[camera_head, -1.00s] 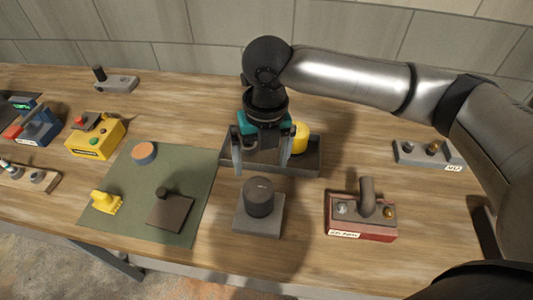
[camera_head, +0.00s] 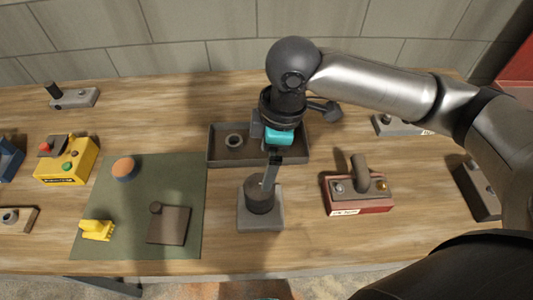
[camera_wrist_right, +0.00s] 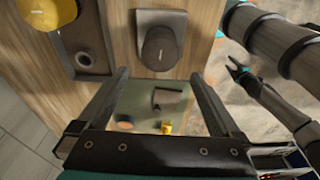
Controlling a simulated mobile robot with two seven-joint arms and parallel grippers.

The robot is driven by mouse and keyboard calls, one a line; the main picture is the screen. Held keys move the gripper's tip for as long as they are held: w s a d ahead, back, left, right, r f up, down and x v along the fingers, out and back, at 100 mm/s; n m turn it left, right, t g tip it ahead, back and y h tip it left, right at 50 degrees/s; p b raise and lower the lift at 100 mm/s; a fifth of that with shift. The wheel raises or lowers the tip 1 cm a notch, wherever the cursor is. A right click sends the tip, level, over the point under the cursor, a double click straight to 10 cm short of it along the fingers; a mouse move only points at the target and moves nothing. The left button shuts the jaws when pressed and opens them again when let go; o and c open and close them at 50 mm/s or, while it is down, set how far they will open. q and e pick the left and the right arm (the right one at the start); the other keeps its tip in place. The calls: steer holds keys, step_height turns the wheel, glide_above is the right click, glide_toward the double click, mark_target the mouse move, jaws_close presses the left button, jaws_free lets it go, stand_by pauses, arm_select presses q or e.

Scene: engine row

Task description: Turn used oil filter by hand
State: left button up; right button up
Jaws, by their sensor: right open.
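The used oil filter, a dark upright cylinder (camera_head: 260,198), stands on a grey square base (camera_head: 274,220). It also shows in the right wrist view (camera_wrist_right: 159,48). My right gripper (camera_head: 268,180) is just above and behind the filter in the head view, its fingers nearly lined up and partly covering it. In the wrist view the right gripper (camera_wrist_right: 158,73) is open and empty, with the filter beyond the fingertips; I cannot tell whether they touch it. A small distant gripper with a teal band, apparently my left (camera_wrist_right: 240,74), shows at the right; its jaws are unclear.
A dark tray (camera_head: 222,160) with a ring lies behind the filter; a yellow cylinder (camera_wrist_right: 55,12) shows by it in the wrist view. A red box (camera_head: 355,199) with an upright handle stands to the right. A green mat (camera_head: 135,200) with small parts lies to the left.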

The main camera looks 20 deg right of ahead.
mark_target(260, 196)
steer(key=shift+f+m, duration=0.3)
steer(key=shift+f, duration=0.1)
steer(key=f, duration=0.4)
steer(key=a+f+b, duration=0.1)
steer(key=f, duration=0.4)
steer(key=a+f, duration=0.1)
steer(key=f, duration=0.4)
steer(key=shift+w+f+b, duration=0.15)
steer(key=shift+w+b, duration=0.15)
steer(key=shift+w, duration=0.05)
steer(key=c, duration=1.5)
steer(key=n+p, duration=0.1)
steer(key=n, duration=0.1)
steer(key=shift+n, duration=0.4)
steer(key=n+g, duration=0.1)
steer(key=n, duration=0.4)
steer(key=shift+p, duration=0.3)
steer(key=n, duration=0.4)
steer(key=shift+s+g, duration=0.1)
steer(key=shift+g, duration=0.2)
steer(key=n, duration=0.5)
steer(key=shift+s+d+n+g+h, duration=0.1)
steer(key=shift+n+g+h, duration=0.2)
steer(key=shift+h, duration=0.1)
